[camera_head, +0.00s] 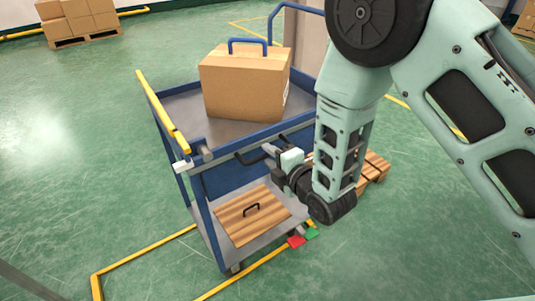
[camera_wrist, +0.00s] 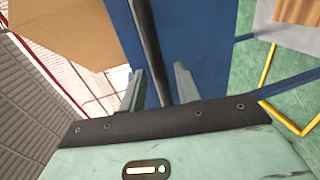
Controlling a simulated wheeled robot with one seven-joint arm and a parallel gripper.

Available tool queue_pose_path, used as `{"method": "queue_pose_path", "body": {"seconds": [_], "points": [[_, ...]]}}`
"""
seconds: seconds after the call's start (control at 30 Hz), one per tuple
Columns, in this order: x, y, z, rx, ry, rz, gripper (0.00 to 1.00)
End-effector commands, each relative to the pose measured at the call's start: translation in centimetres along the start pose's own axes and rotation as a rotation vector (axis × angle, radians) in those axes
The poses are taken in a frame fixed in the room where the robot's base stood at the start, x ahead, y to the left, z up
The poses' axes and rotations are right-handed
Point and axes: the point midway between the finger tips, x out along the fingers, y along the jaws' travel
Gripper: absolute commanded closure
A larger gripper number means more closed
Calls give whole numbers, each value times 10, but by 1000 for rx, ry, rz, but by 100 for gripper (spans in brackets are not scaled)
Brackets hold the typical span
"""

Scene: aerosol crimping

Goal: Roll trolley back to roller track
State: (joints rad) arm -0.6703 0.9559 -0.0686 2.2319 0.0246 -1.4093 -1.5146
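The trolley (camera_head: 200,188) is blue with grey shelves and stands upright on the green floor, left of my arm. A black handle bar (camera_head: 250,159) runs along its near upper side. My gripper (camera_head: 272,152) is at this handle. In the wrist view the black bar (camera_wrist: 148,45) passes between the two fingers of my gripper (camera_wrist: 160,88), with a small gap visible on each side, so the fingers look open around it. The blue trolley panel (camera_wrist: 205,50) lies behind. I cannot make out a roller track.
A cardboard box (camera_head: 243,88) with a blue handle stands on the top shelf. A wooden board (camera_head: 240,222) with a black handle lies on the lower shelf. A pallet (camera_head: 375,168) is behind my arm. Red (camera_head: 296,241) and green (camera_head: 311,233) markers lie by the trolley. Floor left is clear.

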Motion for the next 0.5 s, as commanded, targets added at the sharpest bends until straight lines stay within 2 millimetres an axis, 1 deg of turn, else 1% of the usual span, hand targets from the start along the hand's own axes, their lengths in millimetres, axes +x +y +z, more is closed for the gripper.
{"method": "queue_pose_path", "body": {"seconds": [0.03,0.1,0.2,0.5], "points": [[6,0,0,0,0,0,68],[13,0,0,0,0,0,68],[18,0,0,0,-1,-1,68],[20,-1,0,0,-1,-1,68]]}}
